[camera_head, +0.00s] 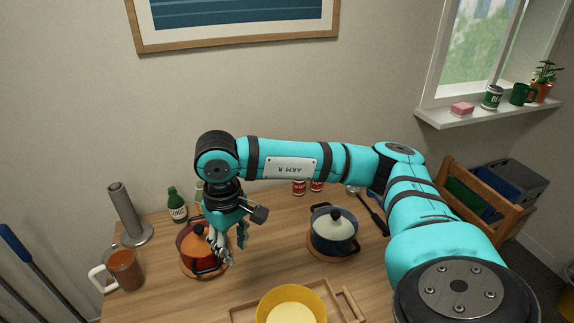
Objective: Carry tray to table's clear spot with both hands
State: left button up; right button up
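The wooden tray (244,308) lies on the wooden table (165,290) at the bottom of the head view, its near part cut off by the frame. A yellow bowl (292,305) stands on it. My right gripper (231,252) points down beside the red-orange pot (196,245), behind and left of the tray and apart from it. Its fingers look spread with nothing between them, and they partly cover the pot. My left gripper is not in view.
A dark blue pot (333,235) with a pale lid stands on a round board behind the tray. Bare wood shows between the pots.

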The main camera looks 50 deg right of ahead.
notch_tip(320, 180, up, 5)
jog(key=shift+s+d+r, duration=0.1)
jog(key=shift+d, duration=0.05)
dwell(0.7)
